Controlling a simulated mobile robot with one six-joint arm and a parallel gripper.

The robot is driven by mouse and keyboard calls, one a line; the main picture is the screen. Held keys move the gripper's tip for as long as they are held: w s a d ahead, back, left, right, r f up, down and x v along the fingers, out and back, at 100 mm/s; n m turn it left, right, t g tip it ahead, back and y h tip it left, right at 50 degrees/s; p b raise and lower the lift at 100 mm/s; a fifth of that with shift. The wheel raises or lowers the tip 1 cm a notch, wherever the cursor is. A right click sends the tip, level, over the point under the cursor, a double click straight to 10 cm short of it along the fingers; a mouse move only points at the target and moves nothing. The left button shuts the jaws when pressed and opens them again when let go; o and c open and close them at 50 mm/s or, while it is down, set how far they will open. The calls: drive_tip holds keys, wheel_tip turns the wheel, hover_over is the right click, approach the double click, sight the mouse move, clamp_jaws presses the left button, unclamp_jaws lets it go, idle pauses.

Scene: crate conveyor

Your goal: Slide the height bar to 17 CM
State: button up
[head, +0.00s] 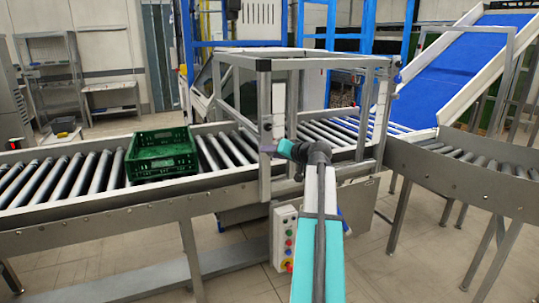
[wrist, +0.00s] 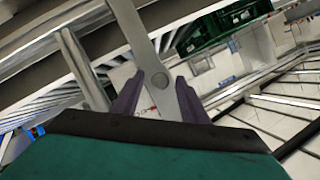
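A grey metal frame (head: 264,110) stands over the roller conveyor in the head view. My gripper (head: 270,149) is at its near left post; the fingertips are too small to make out there. In the wrist view, the two dark purple fingers of my gripper (wrist: 157,88) stand apart on either side of a grey metal strip (wrist: 150,52) with a round spot on it. The strip fills most of the gap between the fingers. I cannot tell whether they press on it, nor whether it is the height bar. No scale marking is readable.
A green crate (head: 160,152) sits on the rollers left of the frame. A control box (head: 284,238) with coloured buttons hangs below the frame. A blue inclined belt (head: 450,65) rises at the right. Another roller conveyor (head: 470,170) runs off right. Floor is open at lower left.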

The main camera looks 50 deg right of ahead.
drive_tip(key=shift+s, duration=0.1)
drive_tip(key=b+v, duration=0.1)
drive_tip(key=v, duration=1.2)
drive_tip(key=shift+s, duration=0.35)
drive_tip(key=shift+w+a, duration=0.1)
drive_tip(key=shift+a, duration=0.05)
